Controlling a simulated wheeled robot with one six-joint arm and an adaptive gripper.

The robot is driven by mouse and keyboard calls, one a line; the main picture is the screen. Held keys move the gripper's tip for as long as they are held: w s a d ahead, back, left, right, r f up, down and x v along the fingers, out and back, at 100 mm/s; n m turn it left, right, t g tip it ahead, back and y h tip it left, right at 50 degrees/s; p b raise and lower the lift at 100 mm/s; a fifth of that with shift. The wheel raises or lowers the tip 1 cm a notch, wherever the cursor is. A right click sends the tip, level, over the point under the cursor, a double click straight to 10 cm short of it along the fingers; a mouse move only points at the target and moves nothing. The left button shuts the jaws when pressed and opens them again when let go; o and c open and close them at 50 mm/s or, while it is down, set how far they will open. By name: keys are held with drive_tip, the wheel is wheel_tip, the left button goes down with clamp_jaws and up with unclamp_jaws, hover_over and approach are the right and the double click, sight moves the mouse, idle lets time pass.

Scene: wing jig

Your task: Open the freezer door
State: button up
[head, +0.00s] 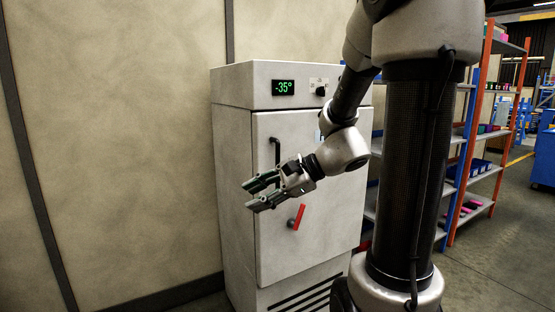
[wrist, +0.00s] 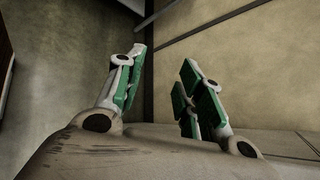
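The freezer (head: 235,170) is a tall pale grey cabinet with a green "-35°" display (head: 283,87) on top. Its door (head: 330,225) looks shut. A dark vertical handle (head: 276,150) is on the door's left side, partly hidden behind my gripper. A red lever (head: 298,216) sits lower on the door, just below my gripper. My gripper (head: 254,193) is in front of the door's left part, pointing left. Its fingers are apart with nothing between them. In the wrist view the two green-padded fingers (wrist: 160,88) are spread, with bare wall beyond.
A beige wall (head: 110,140) stands left of and behind the freezer. Blue and orange shelving (head: 470,150) with bins is at the right. Open grey floor (head: 500,255) lies at the lower right. A vent grille (head: 305,298) is below the door.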

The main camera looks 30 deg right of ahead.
drive_tip(key=w+d+m+t, duration=0.3)
drive_tip(key=w+d+m, duration=0.2)
drive_tip(key=w, duration=0.2)
drive_tip(key=m+t+h, duration=0.6)
drive_tip(key=m+t, duration=0.1)
drive_tip(key=m, duration=0.4)
approach(279, 158)
drive_tip(key=d+x, duration=0.1)
drive_tip(key=x, duration=1)
drive_tip(key=shift+a, duration=0.4)
drive_tip(key=shift+s, duration=0.1)
clamp_jaws()
